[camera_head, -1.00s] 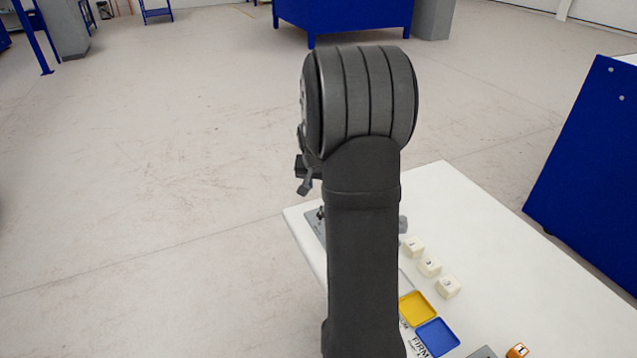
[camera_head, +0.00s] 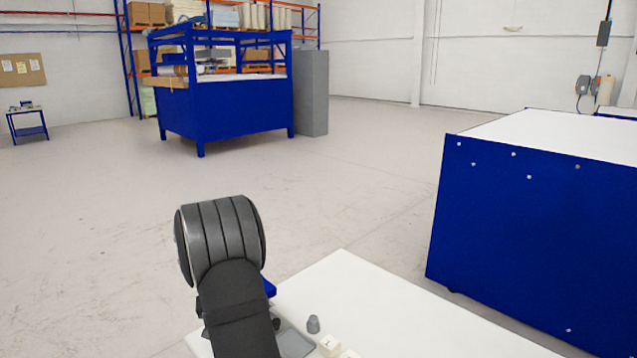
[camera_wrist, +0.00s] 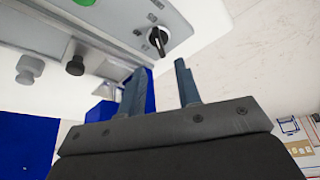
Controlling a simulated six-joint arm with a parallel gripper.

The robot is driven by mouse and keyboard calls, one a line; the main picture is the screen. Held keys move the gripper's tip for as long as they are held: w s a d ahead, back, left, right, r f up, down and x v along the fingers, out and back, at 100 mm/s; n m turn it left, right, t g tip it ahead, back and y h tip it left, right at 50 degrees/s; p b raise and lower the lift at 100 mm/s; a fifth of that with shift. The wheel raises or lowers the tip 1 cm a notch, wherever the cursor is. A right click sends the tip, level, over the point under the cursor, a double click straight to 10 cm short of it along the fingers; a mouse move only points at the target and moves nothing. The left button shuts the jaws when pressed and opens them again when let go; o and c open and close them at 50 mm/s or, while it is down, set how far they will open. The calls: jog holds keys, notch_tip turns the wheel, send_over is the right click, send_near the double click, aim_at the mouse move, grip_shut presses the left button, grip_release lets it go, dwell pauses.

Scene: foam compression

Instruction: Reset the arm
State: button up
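In the wrist view my gripper (camera_wrist: 160,82) has its two fingers apart, with no object visible held between them. A light grey machine panel (camera_wrist: 110,35) lies beyond the fingers at the upper left, with a black rotary knob (camera_wrist: 158,39), a green button (camera_wrist: 84,2) cut by the top edge, and a dark round knob (camera_wrist: 75,66). The fingers appear apart from the panel. In the head view my arm rises at the lower left and hides my gripper.
A white table (camera_head: 400,315) fills the lower middle. A grey weight (camera_head: 313,324), cream blocks (camera_head: 330,346) and a grey plate (camera_head: 294,343) sit near my arm. A blue-sided bench (camera_head: 540,210) stands right; a blue workstation (camera_head: 228,105) stands far back. Open floor lies between.

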jog(key=x, duration=0.7)
jog(key=shift+f, duration=0.1)
jog(key=v, duration=1.7)
jog(key=x, duration=1.7)
jog(key=shift+f, duration=0.15)
jog(key=shift+n, duration=0.4)
jog(key=shift+w+n+y, duration=0.1)
jog(key=shift+n+y, duration=0.2)
jog(key=shift+n, duration=0.3)
jog(key=v, duration=1.7)
jog(key=shift+r, duration=0.4)
